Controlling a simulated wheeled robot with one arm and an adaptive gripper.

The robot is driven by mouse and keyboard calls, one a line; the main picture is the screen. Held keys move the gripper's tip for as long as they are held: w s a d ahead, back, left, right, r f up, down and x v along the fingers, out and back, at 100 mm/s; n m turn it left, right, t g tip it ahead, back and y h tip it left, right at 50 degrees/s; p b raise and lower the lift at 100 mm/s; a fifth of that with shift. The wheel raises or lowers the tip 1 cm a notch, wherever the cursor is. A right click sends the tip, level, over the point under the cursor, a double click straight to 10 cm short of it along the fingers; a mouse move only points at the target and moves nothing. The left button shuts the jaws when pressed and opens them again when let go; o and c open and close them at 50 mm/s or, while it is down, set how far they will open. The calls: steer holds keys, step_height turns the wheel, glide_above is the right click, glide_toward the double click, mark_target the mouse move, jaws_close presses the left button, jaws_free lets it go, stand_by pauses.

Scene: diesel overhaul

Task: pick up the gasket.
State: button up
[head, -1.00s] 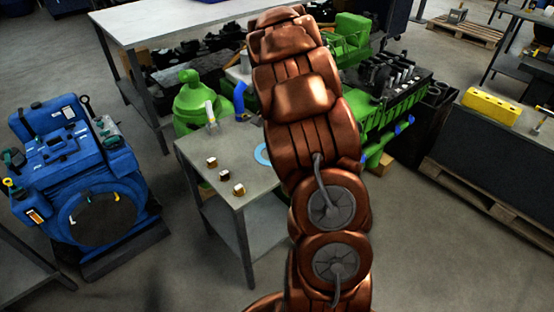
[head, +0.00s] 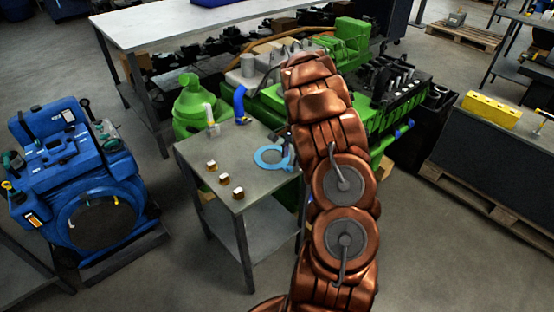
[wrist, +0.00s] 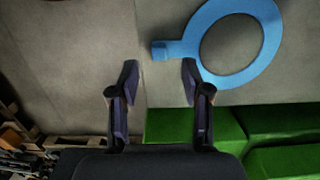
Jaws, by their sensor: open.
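The gasket is a flat light-blue ring with a small tab. It lies on the grey table near its right edge in the head view (head: 272,167). In the wrist view the gasket (wrist: 272,45) is at the upper right, with its tab pointing left. My gripper (wrist: 160,73) is open and empty, its two dark fingers apart. In the wrist view the tab appears just ahead of the fingertips, a little toward the right finger. I see no contact, and the height gap is hard to judge. My arm hides most of my gripper in the head view.
The grey table (head: 240,187) also holds several small brass-and-white parts (head: 224,179) and an upright item (head: 212,128). A green engine (head: 390,110) stands behind and right.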

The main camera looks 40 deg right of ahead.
mark_target(290, 167)
steer(key=f, duration=0.2)
steer(key=f+p, duration=0.1)
steer(key=f, duration=0.1)
steer(key=shift+a+f, duration=0.1)
steer(key=shift+a, duration=0.15)
steer(key=shift+c, duration=0.3)
jaws_close()
